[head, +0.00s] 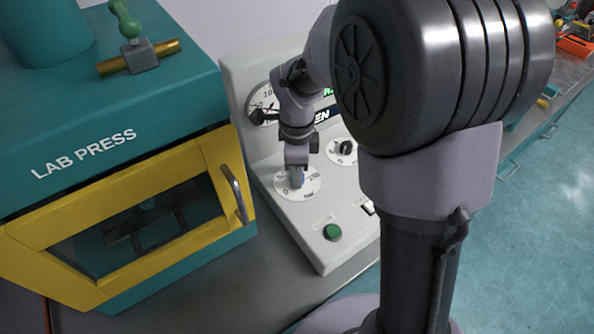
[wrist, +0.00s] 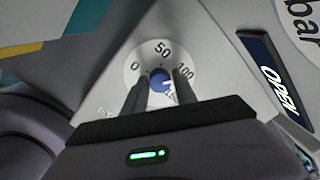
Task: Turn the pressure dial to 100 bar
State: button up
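The pressure dial is a round white plate (head: 311,187) low on the left of the grey control panel. In the wrist view its plate (wrist: 133,67) carries the marks 0, 50 and 100. At its middle is a blue knob (wrist: 159,79) with a small pale mark on its lower right side; its exact reading is hard to tell. My gripper (head: 297,181) points down at this dial. In the wrist view my gripper (wrist: 160,80) has one finger on each side of the knob, with narrow gaps showing, so it looks open around it.
The lab press (head: 85,150), with its yellow door and handle (head: 236,194), stands close on the left. The panel also bears a second dial with a black knob (head: 345,148), a green button (head: 332,232), a round gauge (head: 262,103) and a display reading OPEN (wrist: 275,75).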

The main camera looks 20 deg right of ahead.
jog(key=shift+o, duration=1.3)
notch_tip(320, 180, up, 18)
jog(key=p, duration=0.7)
jog(key=shift+s+f, duration=0.25)
jog(key=shift+s, duration=0.15)
jog(key=shift+a, duration=0.15)
